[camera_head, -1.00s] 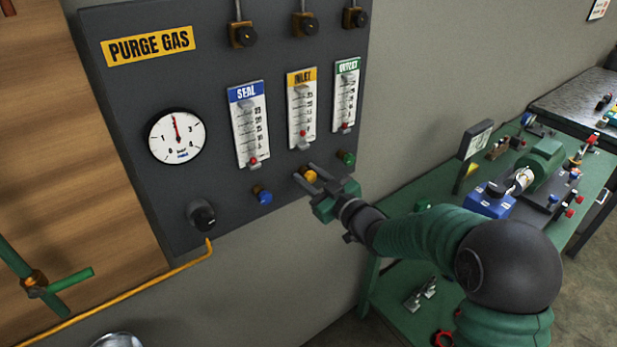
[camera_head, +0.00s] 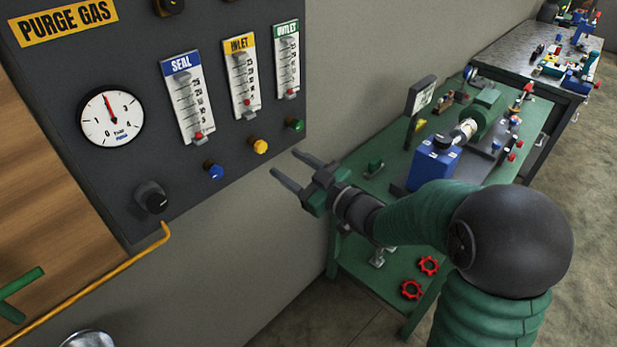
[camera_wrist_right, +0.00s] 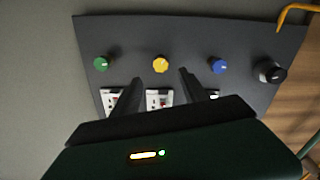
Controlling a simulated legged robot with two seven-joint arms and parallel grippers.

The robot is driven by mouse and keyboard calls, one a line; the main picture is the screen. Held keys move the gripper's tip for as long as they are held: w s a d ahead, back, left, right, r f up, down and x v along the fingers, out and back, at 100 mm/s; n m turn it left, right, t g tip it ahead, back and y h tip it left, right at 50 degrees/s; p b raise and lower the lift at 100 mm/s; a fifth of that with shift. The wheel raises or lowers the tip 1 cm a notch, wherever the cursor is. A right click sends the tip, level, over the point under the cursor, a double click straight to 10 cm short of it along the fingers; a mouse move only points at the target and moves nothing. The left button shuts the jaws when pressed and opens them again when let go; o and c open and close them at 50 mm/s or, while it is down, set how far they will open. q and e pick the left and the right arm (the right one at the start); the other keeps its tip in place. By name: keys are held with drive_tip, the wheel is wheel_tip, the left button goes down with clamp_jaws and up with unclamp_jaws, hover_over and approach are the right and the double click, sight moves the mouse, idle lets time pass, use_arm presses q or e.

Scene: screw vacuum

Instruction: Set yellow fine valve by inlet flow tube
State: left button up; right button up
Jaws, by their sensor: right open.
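The yellow fine valve (camera_head: 260,146) is a small knob on the dark purge gas panel, below the INLET flow tube (camera_head: 243,80). The red float in that tube sits low, near the bottom. My right gripper (camera_head: 284,166) is open and empty, to the right of and below the yellow knob, apart from it. In the right wrist view the yellow knob (camera_wrist_right: 160,64) lies beyond the gap between the two open fingers (camera_wrist_right: 160,78). My left gripper is not in view.
A green knob (camera_head: 295,125) and a blue knob (camera_head: 214,171) flank the yellow one. A black knob (camera_head: 151,197) sits lower left, under a pressure gauge (camera_head: 112,118). A green bench (camera_head: 385,276) with equipment stands to the right.

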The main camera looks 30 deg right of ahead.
drive_tip(key=v, duration=0.6)
drive_tip(key=shift+f, duration=0.15)
wheel_tip(320, 180, down, 12)
drive_tip(key=s+d+m+g+h+p, duration=0.1)
drive_tip(key=s+m+g+h+p, duration=0.2)
drive_tip(key=m+g+h, duration=0.3)
drive_tip(key=s+a+f+g, duration=0.3)
drive_tip(key=s+g, duration=0.1)
drive_tip(key=s, duration=0.2)
drive_tip(key=s+a+f+g, duration=0.3)
drive_tip(key=s+g, duration=0.1)
drive_tip(key=s, duration=0.3)
drive_tip(key=shift+s+m, duration=0.35)
drive_tip(key=shift+m, duration=0.05)
drive_tip(key=shift+a+f, duration=0.1)
drive_tip(key=shift+f, duration=0.05)
